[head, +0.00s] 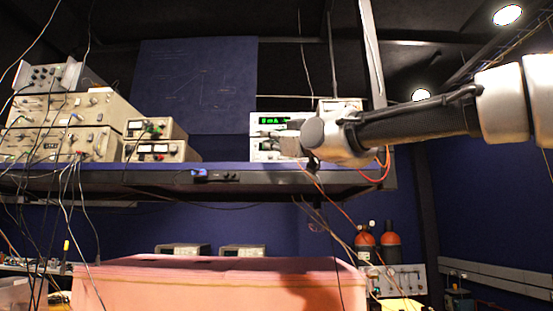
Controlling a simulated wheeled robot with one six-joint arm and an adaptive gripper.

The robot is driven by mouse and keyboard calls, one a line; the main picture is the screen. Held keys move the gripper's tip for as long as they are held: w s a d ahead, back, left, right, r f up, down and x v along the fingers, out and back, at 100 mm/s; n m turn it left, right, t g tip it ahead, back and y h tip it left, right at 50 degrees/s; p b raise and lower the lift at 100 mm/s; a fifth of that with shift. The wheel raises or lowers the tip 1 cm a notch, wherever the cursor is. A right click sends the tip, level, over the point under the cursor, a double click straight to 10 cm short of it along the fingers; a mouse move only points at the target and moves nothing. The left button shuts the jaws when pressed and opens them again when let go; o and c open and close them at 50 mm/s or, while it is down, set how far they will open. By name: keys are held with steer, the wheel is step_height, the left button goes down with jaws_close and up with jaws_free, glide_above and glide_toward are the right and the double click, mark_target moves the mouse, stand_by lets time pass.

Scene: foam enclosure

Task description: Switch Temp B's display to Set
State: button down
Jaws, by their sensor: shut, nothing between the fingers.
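On the shelf, a white instrument with a lit green display (272,121) stands at the middle right. A second white unit (262,151) sits directly below it. The labels are too small to read, so I cannot tell which one is Temp B or make out its display switch. My arm reaches in from the right, and its end covers the right part of both units. My gripper (291,146) is in front of the lower unit, shut and empty. Its fingertips are hard to make out, and I cannot tell whether it touches a panel.
Several beige instruments (70,125) are stacked on the shelf (120,168) at the left, with cables hanging down. Two black-faced meters (155,149) stand beside them. A pink foam block (215,285) lies below. Orange cables hang under my arm.

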mark_target(270, 157)
steer(key=shift+w+f, duration=0.1)
steer(key=w, duration=0.8)
steer(key=shift+w, duration=0.35)
steer(key=shift+d, duration=0.1)
stand_by(1.3)
steer(key=shift+w, duration=0.4)
steer(key=shift+w, duration=0.35)
stand_by(0.4)
steer(key=shift+s, duration=0.8)
steer(key=shift+s, duration=0.1)
